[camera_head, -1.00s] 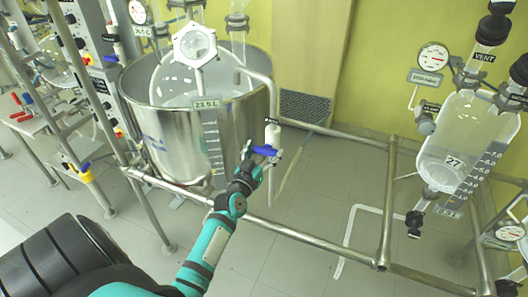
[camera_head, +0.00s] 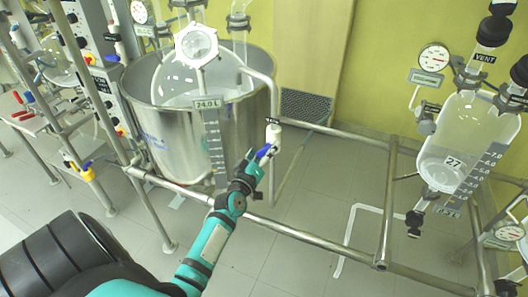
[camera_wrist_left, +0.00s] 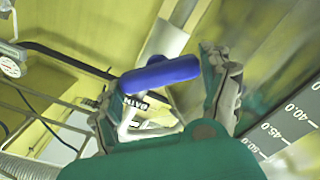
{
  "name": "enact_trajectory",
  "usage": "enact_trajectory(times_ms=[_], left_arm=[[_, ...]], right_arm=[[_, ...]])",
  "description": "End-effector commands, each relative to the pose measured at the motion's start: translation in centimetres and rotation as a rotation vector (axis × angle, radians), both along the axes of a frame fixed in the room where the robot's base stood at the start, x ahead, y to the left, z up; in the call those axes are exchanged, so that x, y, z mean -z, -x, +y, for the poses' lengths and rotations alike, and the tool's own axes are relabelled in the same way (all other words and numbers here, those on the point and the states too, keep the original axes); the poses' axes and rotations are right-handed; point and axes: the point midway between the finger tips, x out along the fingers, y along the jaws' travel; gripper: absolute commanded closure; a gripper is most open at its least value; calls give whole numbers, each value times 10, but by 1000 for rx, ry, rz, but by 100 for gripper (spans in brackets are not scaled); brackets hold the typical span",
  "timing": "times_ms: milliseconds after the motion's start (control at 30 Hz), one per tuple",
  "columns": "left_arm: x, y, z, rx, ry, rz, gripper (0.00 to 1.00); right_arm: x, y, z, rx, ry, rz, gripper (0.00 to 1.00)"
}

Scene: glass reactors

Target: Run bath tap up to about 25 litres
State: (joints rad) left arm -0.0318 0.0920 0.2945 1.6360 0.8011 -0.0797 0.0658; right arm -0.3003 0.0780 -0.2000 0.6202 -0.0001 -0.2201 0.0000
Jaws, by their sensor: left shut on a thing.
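The steel bath (camera_head: 180,135) stands at the left centre, with a glass vessel (camera_head: 185,75) set inside it. A label on the bath (camera_head: 207,103) reads 24.0 L, above a graduated scale strip (camera_head: 215,145). The bath tap has a white body (camera_head: 273,134) on a pipe to the right of the bath, and a blue lever handle (camera_head: 264,153). My left gripper (camera_head: 256,163) is shut on the blue handle. In the left wrist view the blue handle (camera_wrist_left: 160,74) lies between the fingers (camera_wrist_left: 165,100). My right gripper is not in view.
A steel pipe frame (camera_head: 310,238) runs low in front of the bath and to the right. A glass vessel marked 27 (camera_head: 452,150) hangs at the right beside a pressure gauge (camera_head: 433,56). Valves and racks crowd the left. Open floor (camera_head: 310,190) lies in the middle.

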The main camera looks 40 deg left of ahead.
Motion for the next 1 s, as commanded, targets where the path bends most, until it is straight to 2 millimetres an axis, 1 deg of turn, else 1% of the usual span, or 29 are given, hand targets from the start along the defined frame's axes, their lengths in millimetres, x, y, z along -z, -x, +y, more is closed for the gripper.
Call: enact_trajectory(times_ms=[467, 500, 633, 833, 900, 1000], left_arm=[[1, 0, 0, 0, 16, -2, 52], [1, 0, 0, 0, 15, -2, 17], [1, 0, 0, 0, 15, -2, 0], [0, 0, 0, -1, 15, -3, 0], [0, 1, 0, -1, 15, -3, 0], [1, 6, -1, 0, 15, -2, 0]], right_arm=[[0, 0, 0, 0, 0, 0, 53], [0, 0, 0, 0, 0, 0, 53], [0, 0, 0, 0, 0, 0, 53], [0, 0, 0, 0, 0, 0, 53], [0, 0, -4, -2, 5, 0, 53], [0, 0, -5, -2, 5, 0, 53]])
